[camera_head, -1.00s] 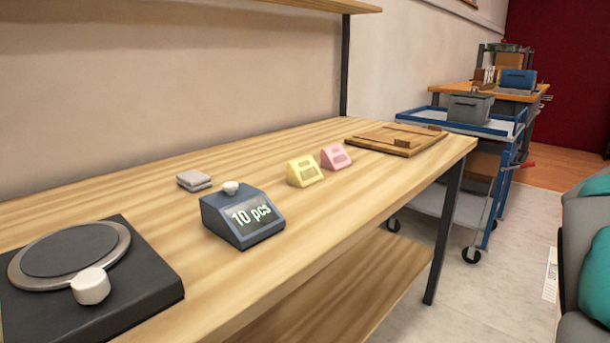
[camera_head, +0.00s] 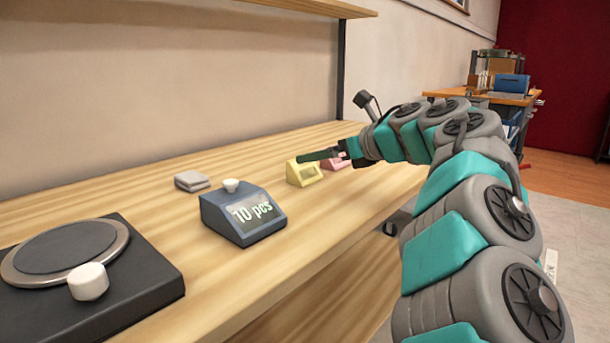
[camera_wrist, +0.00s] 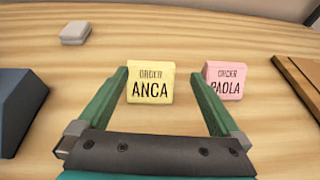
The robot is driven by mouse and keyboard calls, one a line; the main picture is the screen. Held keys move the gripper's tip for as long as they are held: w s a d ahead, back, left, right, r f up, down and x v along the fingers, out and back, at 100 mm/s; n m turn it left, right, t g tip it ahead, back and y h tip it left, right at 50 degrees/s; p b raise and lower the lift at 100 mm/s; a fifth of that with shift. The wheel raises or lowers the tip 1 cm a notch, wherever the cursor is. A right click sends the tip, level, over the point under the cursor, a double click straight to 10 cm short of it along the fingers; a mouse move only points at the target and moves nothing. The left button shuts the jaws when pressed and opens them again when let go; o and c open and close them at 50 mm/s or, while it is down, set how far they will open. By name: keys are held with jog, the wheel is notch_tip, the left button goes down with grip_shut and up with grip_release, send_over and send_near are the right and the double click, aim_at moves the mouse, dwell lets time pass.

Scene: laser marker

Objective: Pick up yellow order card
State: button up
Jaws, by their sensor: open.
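The yellow order card (camera_head: 304,175) is a small wedge-shaped block standing on the wooden table. In the wrist view the yellow card (camera_wrist: 150,82) reads "ORDER ANCA" and stands just beyond and between my two green fingers. My gripper (camera_head: 318,154) shows in the head view above and beside the cards. In the wrist view my gripper (camera_wrist: 160,85) is open and empty, its left fingertip close to the card's left edge. The pink order card (camera_wrist: 224,80) reads "PAOLA" and is right of the yellow one, close to my right finger. In the head view the pink card (camera_head: 336,162) is partly hidden.
A blue-grey display (camera_head: 243,214) reading "10 pcs" and a dark round-plate scale (camera_head: 80,262) stand to the left. Grey coasters (camera_head: 192,181) lie behind the display. A wooden board (camera_wrist: 304,88) is right of the pink card. The table between coasters and cards is clear.

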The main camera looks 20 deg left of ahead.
aim_at(294, 167)
jog(key=shift+s+a+f, duration=0.25)
jog(key=shift+f, duration=0.3)
jog(key=shift+a+f+n+g, duration=0.2)
jog(key=shift+a+n+g, duration=0.1)
jog(key=shift+g, duration=0.1)
jog(key=shift+p+x, duration=0.35)
jog(key=shift+x, duration=3.25)
jog(key=shift+s, duration=0.1)
jog(key=c, duration=1.1)
